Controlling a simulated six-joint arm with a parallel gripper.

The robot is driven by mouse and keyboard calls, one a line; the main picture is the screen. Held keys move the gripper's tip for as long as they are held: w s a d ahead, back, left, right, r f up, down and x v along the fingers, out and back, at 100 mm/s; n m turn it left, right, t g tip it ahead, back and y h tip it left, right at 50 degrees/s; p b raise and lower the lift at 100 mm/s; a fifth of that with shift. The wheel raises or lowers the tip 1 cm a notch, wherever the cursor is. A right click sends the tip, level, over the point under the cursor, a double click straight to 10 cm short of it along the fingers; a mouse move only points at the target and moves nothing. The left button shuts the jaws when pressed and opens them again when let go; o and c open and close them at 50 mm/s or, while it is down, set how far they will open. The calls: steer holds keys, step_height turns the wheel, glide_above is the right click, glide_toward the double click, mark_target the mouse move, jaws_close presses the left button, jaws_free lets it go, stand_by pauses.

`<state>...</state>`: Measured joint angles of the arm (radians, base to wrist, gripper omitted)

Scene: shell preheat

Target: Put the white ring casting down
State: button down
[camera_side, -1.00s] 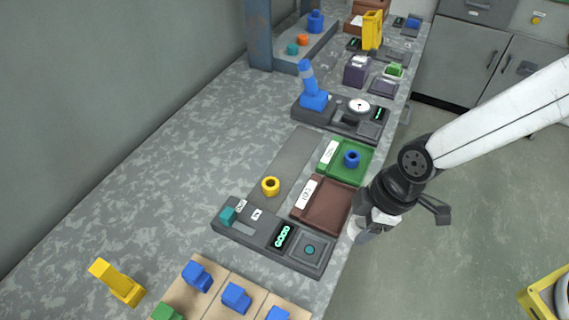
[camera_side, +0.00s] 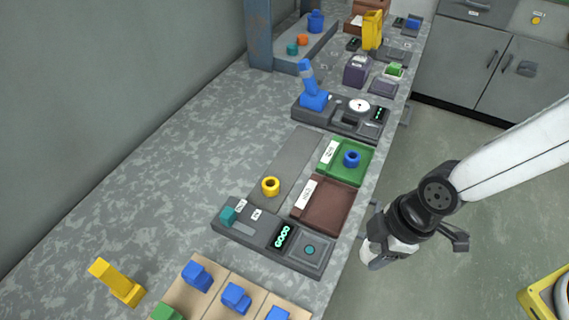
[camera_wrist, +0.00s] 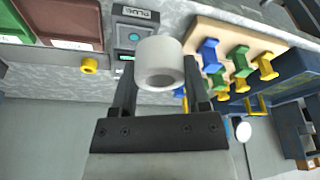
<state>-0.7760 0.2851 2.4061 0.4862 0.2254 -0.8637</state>
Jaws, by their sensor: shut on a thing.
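A brown tray (camera_side: 325,205), empty, lies at the bench edge. A green tray (camera_side: 361,170) beside it holds a blue ring (camera_side: 351,159).
A dark control box (camera_side: 318,258) with a lit display stands before the brown tray. A yellow ring (camera_side: 270,186) sits on a grey strip (camera_side: 290,155). A wooden board (camera_side: 180,298) with blue and green pieces lies at the front. The bench's left side is mostly clear.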

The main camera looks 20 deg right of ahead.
steer(key=w+a+f, duration=0.3)
steer(key=w+a, duration=0.1)
steer(key=w, duration=0.2)
glide_above(305, 249)
steer(key=d, duration=0.1)
steer(key=shift+s+d+f, duration=0.1)
steer(key=shift+s+f, duration=0.15)
steer(key=shift+f, duration=1.1)
steer(key=shift+s+f, duration=0.2)
steer(key=shift+f, duration=1.1)
steer(key=shift+f, duration=0.1)
steer(key=shift+w+f, duration=0.25)
steer(key=shift+f, duration=1.5)
steer(key=shift+f, duration=0.2)
steer(key=shift+c, duration=0.3)
jaws_free()
steer(key=shift+r, duration=0.2)
